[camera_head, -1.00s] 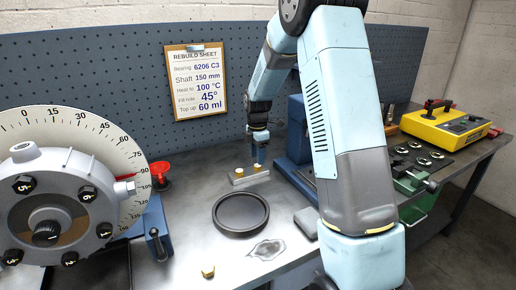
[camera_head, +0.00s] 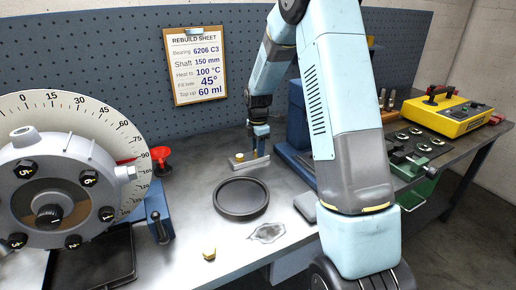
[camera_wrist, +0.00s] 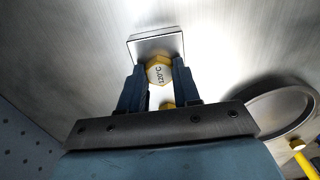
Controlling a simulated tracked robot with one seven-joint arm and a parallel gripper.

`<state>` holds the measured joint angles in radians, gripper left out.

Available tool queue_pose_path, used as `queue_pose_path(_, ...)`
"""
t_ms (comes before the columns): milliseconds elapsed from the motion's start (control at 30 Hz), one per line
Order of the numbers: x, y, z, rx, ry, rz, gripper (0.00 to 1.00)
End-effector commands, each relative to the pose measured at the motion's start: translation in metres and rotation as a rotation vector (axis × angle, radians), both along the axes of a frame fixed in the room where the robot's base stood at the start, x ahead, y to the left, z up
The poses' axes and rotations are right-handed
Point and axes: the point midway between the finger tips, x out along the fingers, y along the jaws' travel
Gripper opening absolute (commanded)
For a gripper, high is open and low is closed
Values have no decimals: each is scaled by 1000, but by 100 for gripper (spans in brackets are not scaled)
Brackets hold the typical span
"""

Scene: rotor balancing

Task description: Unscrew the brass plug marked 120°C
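A brass hex plug marked 120°C (camera_wrist: 160,73) stands between the two fingers of my gripper (camera_wrist: 159,82) in the wrist view. The fingertips lie close along both sides of it; I cannot tell whether they press on it. It is at a pale metal block (camera_wrist: 155,45). A second brass plug (camera_wrist: 168,105) shows partly, nearer my gripper's palm. In the head view my gripper (camera_head: 258,145) points down over the right end of the block (camera_head: 249,163). One brass plug (camera_head: 239,157) shows at the block's left part; the other is hidden by my fingers.
A round dark pan (camera_head: 240,199) stands in front of the block. A loose brass plug (camera_head: 209,254) lies near the bench's front edge, left of a stain (camera_head: 267,233). A blue press frame (camera_head: 296,125) stands close right of my gripper. The dial rotor (camera_head: 60,190) fills the left.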

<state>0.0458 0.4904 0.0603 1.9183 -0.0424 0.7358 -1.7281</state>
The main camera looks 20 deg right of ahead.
Motion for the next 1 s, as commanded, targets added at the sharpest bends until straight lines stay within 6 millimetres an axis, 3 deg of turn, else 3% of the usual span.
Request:
queue_pose_path(233,1,0,0,1,-3,0,4)
queue_pose_path(367,1,-1,1,1,-3,22,2)
queue_pose_path(1000,2,-2,2,1,-5,829,2)
